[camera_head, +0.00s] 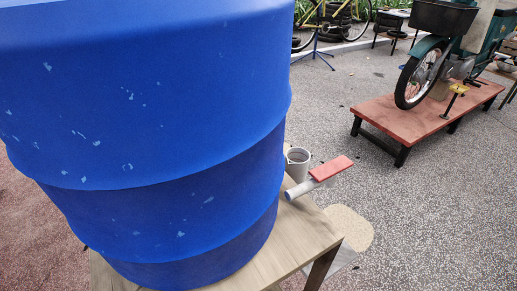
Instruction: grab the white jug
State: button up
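No white jug can be made out for certain. A pale, open-topped container (298,163) stands at the back edge of the wooden table, partly hidden behind the large blue barrel. I cannot tell whether it is the jug. My gripper does not show in this view.
The blue barrel (160,120) fills the left half and hides most of the wooden table (290,245). A red-topped item with a pale, blue-ended bar (328,169) is beside the container. Beyond is a low red platform (425,118) with a wheeled machine. The gravel floor between is mostly clear.

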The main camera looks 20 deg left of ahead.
aim_at(297, 159)
jog(key=i+l+u, duration=0.4)
jog(key=l+u, duration=0.2)
jog(key=i+l+u, duration=0.15)
jog(key=l+u, duration=0.15)
jog(key=i+l+u, duration=0.1)
jog(key=l+u, duration=0.2)
jog(key=l, duration=0.2)
jog(key=l+u, duration=0.3)
jog(key=l, duration=0.15)
jog(key=i+l+u, duration=0.1)
jog(key=l, duration=0.25)
jog(key=i+l+u, duration=0.1)
jog(key=l, duration=0.25)
jog(key=i, duration=0.1)
jog(key=z, duration=0.5)
jog(key=k, duration=0.05)
